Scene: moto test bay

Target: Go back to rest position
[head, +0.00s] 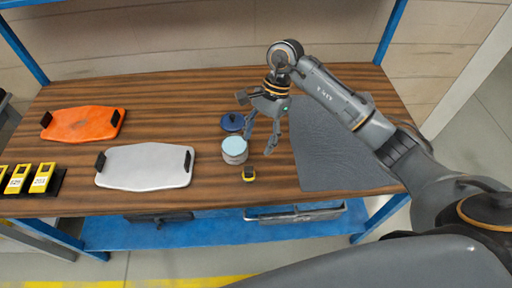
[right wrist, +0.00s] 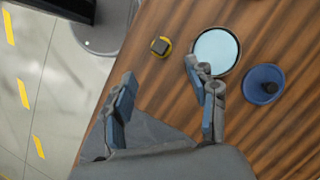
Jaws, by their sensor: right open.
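My right gripper (head: 261,140) is in the upper middle of the head view, over the wooden bench (head: 190,97). It is open with nothing between its fingers. In the right wrist view the spread fingers (right wrist: 162,76) show the gap between them empty. One fingertip overlaps the edge of the can with a pale blue top (right wrist: 217,52) in that view; I cannot tell the height between them. In the head view the can (head: 235,151) stands upright just left of and below the fingers. My left gripper is in neither view.
A blue round lid-like piece (head: 232,122) with a dark knob and a small yellow-and-black item (head: 248,174) sit near the can. A grey mat (head: 335,150) lies right. A white tray (head: 145,166), an orange tray (head: 83,124) and yellow number tags (head: 42,177) are left.

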